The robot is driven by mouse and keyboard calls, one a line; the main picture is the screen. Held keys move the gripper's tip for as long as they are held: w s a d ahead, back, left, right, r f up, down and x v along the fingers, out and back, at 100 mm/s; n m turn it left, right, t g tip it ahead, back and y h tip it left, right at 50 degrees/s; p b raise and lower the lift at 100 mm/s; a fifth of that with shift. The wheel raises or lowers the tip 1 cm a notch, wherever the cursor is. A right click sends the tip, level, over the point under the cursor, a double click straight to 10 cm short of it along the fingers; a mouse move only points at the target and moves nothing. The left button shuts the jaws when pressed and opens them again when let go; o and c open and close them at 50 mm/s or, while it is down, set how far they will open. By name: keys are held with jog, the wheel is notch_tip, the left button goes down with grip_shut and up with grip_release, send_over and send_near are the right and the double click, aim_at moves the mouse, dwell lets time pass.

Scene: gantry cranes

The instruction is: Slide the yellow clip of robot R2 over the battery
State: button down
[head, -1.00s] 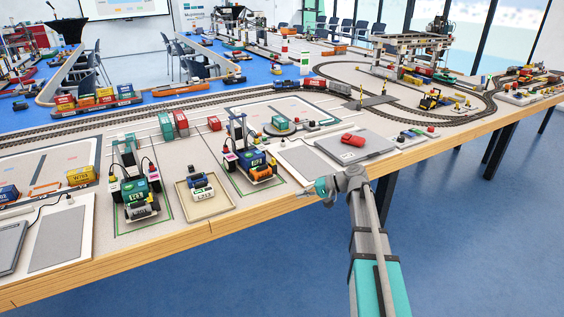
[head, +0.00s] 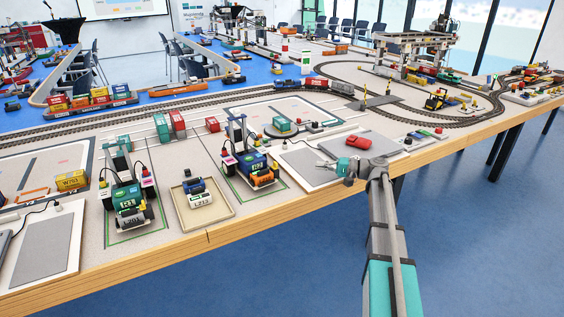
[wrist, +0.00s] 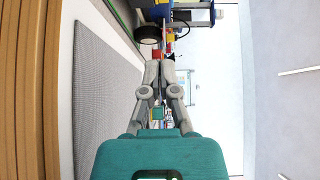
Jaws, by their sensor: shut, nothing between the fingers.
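Two gantry crane robots stand near the table's front edge. The left one (head: 127,188) has a green block and a grey cylinder marked L201. The right one (head: 252,160) has a blue block and an orange cylinder low at its front. I cannot read which is R2, and I cannot make out the yellow clip for certain. My gripper (head: 349,167) is shut and empty, right of the right crane and by the table's front edge. In the wrist view, my gripper (wrist: 160,64) points towards a black wheel (wrist: 149,34) of a crane, apart from it.
Between the cranes, a shallow tray (head: 228,212) holds a white cylinder (head: 200,200) marked L213 and a blue item. The blue floor (head: 470,250) in front is clear.

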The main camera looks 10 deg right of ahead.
aim_at(274, 165)
jog(key=shift+w+d+r, duration=0.25)
jog(key=shift+w+d, duration=0.15)
jog(key=shift+w, duration=0.15)
jog(key=shift+w+a, duration=0.1)
jog(key=shift+a, duration=0.05)
jog(key=shift+w+a, duration=0.2)
jog(key=shift+a, duration=0.25)
jog(key=x, duration=0.8)
jog(key=shift+a, duration=0.1)
jog(key=a, duration=0.1)
jog(key=s+a, duration=0.1)
jog(key=a, duration=0.1)
jog(key=shift+r, duration=0.1)
jog(key=shift+s+a, duration=0.1)
jog(key=shift+a, duration=0.45)
